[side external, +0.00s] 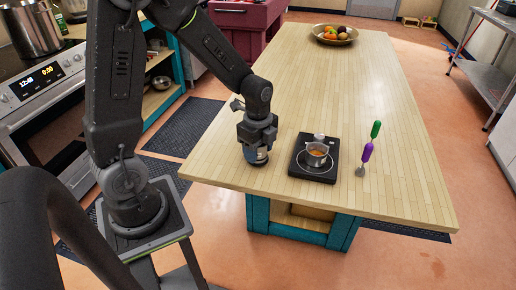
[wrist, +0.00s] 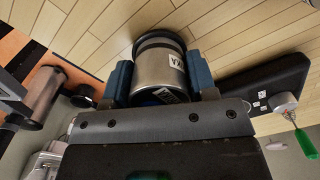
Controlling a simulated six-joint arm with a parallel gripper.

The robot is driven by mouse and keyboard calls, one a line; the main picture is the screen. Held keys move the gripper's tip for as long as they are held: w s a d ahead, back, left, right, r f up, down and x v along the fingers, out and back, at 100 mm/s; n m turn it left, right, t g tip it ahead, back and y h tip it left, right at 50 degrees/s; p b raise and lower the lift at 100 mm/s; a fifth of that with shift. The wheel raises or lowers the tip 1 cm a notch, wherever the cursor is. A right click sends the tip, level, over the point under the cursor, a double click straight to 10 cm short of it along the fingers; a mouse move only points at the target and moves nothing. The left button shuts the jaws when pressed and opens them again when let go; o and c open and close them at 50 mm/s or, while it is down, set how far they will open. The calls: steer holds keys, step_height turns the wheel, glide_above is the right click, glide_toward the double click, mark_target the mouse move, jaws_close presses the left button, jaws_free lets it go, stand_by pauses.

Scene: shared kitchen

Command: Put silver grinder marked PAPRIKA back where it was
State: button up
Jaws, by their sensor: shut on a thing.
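The silver grinder (wrist: 158,72) is a metal cylinder with dark bands and a small white label, whose lettering I cannot read in full. My gripper (wrist: 160,82) is shut on it, with one blue-grey finger on each side. In the side view my gripper (side external: 257,140) points down over the near left part of the wooden table, left of the black hot plate. The lower end of the grinder (side external: 257,157) shows below the fingers, at or just above the tabletop. I cannot tell whether it touches. The fingers hide its upper part there.
The black hot plate (side external: 301,168) carries a small pot (side external: 316,156). A green-handled utensil (side external: 375,130) and a purple-handled one (side external: 367,152) are to its right. A fruit bowl (side external: 334,36) stands at the far end. The wooden table (side external: 330,90) is clear between.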

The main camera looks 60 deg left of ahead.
steer(key=shift+f, duration=0.1)
steer(key=o, duration=1.2)
step_height(320, 180, up, 11)
steer(key=shift+r, duration=0.1)
steer(key=shift+s+d+r, duration=0.1)
steer(key=shift+s+r, duration=0.05)
steer(key=shift+r, duration=0.5)
steer(key=s+d+r+n+t, duration=0.5)
steer(key=s+d+n, duration=0.2)
steer(key=s+n, duration=0.4)
steer(key=n, duration=0.3)
steer(key=shift+s+d+r, duration=0.25)
steer(key=shift+d, duration=0.05)
